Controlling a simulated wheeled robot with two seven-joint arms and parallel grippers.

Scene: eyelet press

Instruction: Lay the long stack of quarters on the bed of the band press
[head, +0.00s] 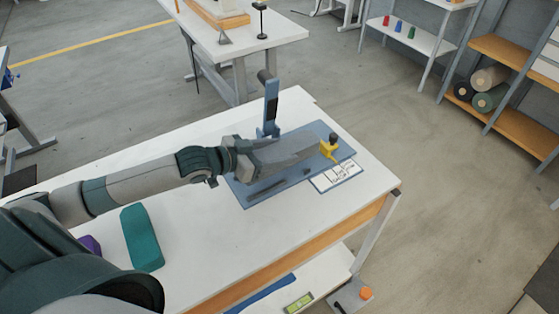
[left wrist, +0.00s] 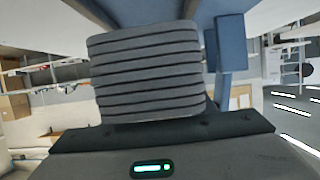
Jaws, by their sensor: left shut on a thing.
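My left gripper (head: 262,158) reaches in from the left over the blue press base (head: 240,197). It is shut on the long grey stack of quarters (head: 295,154), which points right across the base toward a yellow part. The left wrist view shows the stack's layers (left wrist: 148,75) close in front of the palm; the fingertips are not clear there. A blue upright post (head: 271,105) stands behind the gripper. The arm and stack hide part of the bed, and I cannot tell whether the stack touches it. My right gripper is not in view.
The yellow part (head: 327,147) stands near the base's right end. A dark bar (head: 266,190) lies at its front, and white cards (head: 337,176) lie at front right. A teal block (head: 142,238) and a purple thing (head: 90,244) are at left. The front tabletop is clear.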

